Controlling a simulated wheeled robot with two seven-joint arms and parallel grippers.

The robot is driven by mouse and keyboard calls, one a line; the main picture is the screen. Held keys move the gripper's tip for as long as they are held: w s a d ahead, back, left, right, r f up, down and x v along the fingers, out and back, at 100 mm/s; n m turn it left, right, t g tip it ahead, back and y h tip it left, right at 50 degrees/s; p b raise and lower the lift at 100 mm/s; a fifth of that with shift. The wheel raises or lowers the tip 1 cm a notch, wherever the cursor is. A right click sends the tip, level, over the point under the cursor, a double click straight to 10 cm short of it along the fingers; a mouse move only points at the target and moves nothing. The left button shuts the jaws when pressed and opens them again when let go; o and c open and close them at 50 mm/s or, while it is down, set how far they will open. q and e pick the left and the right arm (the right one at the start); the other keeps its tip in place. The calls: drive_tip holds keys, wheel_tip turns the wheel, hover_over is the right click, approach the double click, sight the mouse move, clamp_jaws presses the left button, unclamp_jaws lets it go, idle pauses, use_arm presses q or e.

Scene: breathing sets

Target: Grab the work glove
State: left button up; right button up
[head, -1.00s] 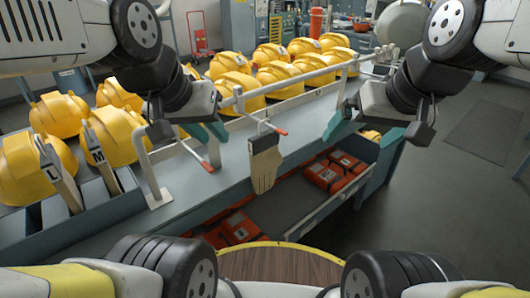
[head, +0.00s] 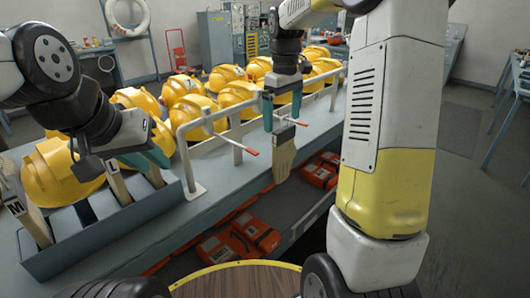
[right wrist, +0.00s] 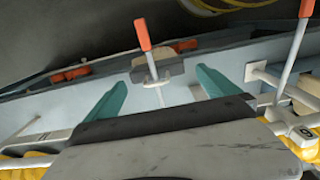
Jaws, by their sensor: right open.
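The tan work glove (head: 284,157) hangs fingers-down from a red-tipped hook (head: 290,122) at the front of the bench rail. My right gripper (head: 282,108) is open above the glove, with its teal fingers on either side of the hook. In the right wrist view the glove's cuff (right wrist: 165,72) shows end-on just beyond the gap between the open fingers (right wrist: 163,88), and nothing is gripped. My left gripper (head: 140,162) is over the grey slotted holder at the left, next to upright tan slats. Its fingers are partly hidden by its hand.
Yellow helmets (head: 238,97) fill the bench behind the white rail (head: 187,160). A second red-tipped hook (head: 250,152), empty, sticks out left of the glove. The slotted holder (head: 105,235) stands front left. Orange cases (head: 318,172) lie on the lower shelf.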

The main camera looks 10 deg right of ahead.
sight(284, 138)
drive_tip(key=f, duration=0.7)
drive_tip(key=shift+d+f, duration=0.25)
drive_tip(key=c, duration=1.7)
drive_tip(key=shift+r, duration=0.1)
